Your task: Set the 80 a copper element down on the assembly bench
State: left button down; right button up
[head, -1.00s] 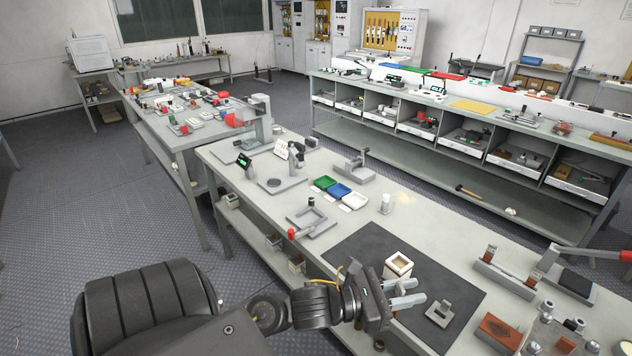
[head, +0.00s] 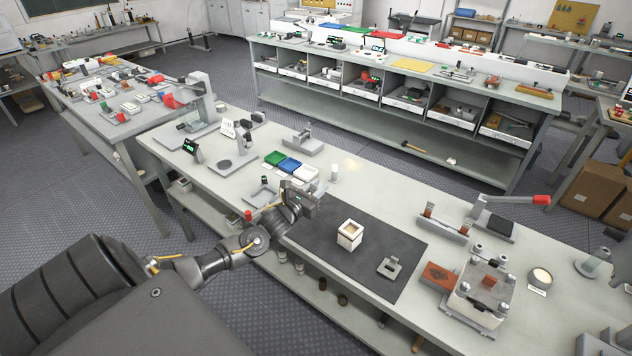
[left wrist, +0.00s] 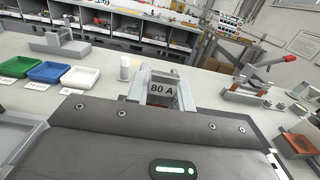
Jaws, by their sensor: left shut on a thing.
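My left gripper (head: 314,197) is over the far left corner of the dark mat, close to the bench top. In the left wrist view the fingers (left wrist: 160,88) are closed around a small grey piece marked 80 A (left wrist: 162,90), so the 80 A element is held there. The assembly bench (head: 375,188) is light grey. My right gripper is in neither view.
On the dark mat (head: 340,280) stand an open white box (head: 349,236) and a grey slotted block (head: 391,267). Green, blue and white trays (head: 290,166) and a white cylinder (head: 334,173) sit nearby. A red-handled press (head: 500,210) is at right.

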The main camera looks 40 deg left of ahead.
pick_arm(q)
jog(key=shift+w+a, duration=0.1)
jog(key=shift+a, duration=0.25)
jog(key=shift+f+b, duration=3)
jog(key=shift+f, duration=0.6)
jog(key=shift+f+b, duration=0.5)
jog(key=shift+f, duration=0.1)
jog(key=c, duration=1.1)
grip_release()
jog(key=shift+c, duration=0.2)
jog(key=shift+s, duration=0.35)
jog(key=s+b, duration=0.2)
jog(key=s, duration=0.7)
jog(key=shift+d, duration=0.15)
jog(key=shift+s, duration=0.6)
